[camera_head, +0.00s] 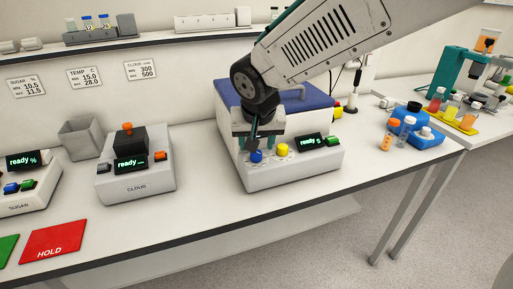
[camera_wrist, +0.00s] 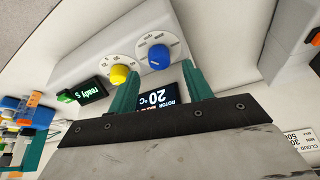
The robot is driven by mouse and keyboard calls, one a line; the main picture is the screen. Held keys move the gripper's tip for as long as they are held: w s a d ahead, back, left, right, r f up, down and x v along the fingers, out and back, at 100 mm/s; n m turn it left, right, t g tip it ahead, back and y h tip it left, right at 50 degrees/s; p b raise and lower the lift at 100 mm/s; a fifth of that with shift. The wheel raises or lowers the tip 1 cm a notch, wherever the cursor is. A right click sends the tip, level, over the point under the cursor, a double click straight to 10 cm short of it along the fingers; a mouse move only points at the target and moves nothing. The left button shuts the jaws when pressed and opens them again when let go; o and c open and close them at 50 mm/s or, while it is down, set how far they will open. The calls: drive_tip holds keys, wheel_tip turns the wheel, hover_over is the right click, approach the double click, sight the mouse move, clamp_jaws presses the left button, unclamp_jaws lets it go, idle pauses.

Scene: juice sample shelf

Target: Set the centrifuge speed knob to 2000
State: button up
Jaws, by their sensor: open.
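The centrifuge (camera_head: 300,173) is a white box with a blue lid (camera_head: 305,100). Its sloped front carries a blue knob (camera_head: 256,156) and a yellow knob (camera_head: 283,149), each on a round white dial. In the wrist view the blue knob (camera_wrist: 159,57) has a small pointer mark; its dial numbers are too small to read surely. The yellow knob (camera_wrist: 118,74) is to its left there. My gripper (camera_wrist: 160,72), with teal fingers, is open and empty. It is close above the front panel, its fingertips on either side of the blue knob's line, with no clear contact.
A green "ready s" display (camera_head: 311,141) and a green button (camera_head: 333,139) are right of the knobs. A "ROTOR 20 °C" screen (camera_wrist: 157,98) shows between my fingers. The CLOUD device (camera_head: 136,170) stands left. Blue racks with vials (camera_head: 427,140) stand right.

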drive_tip(key=v, duration=0.4)
drive_tip(key=shift+r, duration=0.2)
drive_tip(key=s+d+g, duration=0.3)
drive_tip(key=s+d, duration=1.9)
drive_tip(key=s, duration=0.2)
drive_tip(key=shift+s+d+r, duration=0.25)
drive_tip(key=shift+d+r, duration=0.05)
drive_tip(key=shift+d, duration=0.1)
